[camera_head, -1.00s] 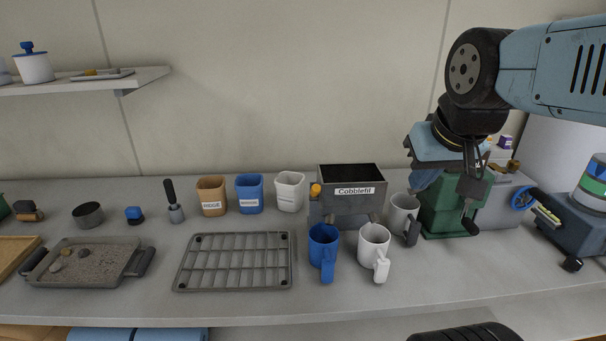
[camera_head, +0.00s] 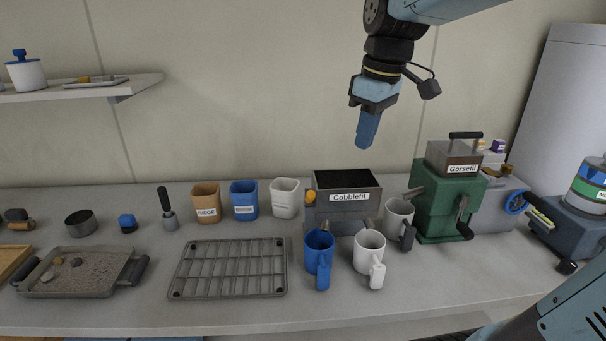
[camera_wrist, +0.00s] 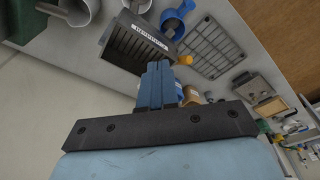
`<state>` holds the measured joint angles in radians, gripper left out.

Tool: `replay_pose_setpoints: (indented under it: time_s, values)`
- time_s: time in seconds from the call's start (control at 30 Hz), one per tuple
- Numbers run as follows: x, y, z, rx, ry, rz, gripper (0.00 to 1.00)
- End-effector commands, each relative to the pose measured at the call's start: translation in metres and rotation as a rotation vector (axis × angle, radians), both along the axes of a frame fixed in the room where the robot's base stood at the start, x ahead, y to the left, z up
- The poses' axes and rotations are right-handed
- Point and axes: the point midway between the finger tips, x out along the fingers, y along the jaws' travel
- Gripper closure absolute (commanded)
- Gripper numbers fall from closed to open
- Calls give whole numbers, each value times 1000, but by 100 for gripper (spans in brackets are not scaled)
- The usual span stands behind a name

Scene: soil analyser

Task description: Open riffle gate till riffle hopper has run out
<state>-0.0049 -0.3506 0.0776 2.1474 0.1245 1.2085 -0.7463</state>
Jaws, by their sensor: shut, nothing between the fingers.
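The riffle hopper (camera_head: 346,184) is a dark grey box labelled "Cobblefil" with a dark inside, standing at the middle right of the bench. A small orange-yellow knob (camera_head: 310,197) sits at its left side and seems to be the gate's handle. A blue mug (camera_head: 319,251) and a white mug (camera_head: 368,250) stand at its front. My gripper (camera_head: 364,143) is shut and empty, pointing down above the hopper and apart from it. In the wrist view my blue fingers (camera_wrist: 157,82) are together, with the hopper (camera_wrist: 138,42) beyond them.
A green grinder (camera_head: 438,205) with a box labelled "Gorsefil" stands to the right. A grey mug (camera_head: 397,216) stands between it and the hopper. Several labelled cups, including a blue one (camera_head: 244,198), stand left of the hopper. A wire rack (camera_head: 229,267) lies at front left.

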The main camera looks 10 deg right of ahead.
Motion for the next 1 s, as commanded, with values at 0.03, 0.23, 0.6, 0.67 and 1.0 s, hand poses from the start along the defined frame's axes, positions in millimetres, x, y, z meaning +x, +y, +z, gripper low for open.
replay_pose_setpoints:
  time_s: [0.03,0.23,0.6,0.67,1.0]
  values:
    - [14,7,1,3,32,78,100]
    - [58,35,5,43,134,408,100]
    - [117,72,0,177,234,872,100]
    - [121,75,-1,190,236,905,100]
    - [116,83,-25,204,243,942,100]
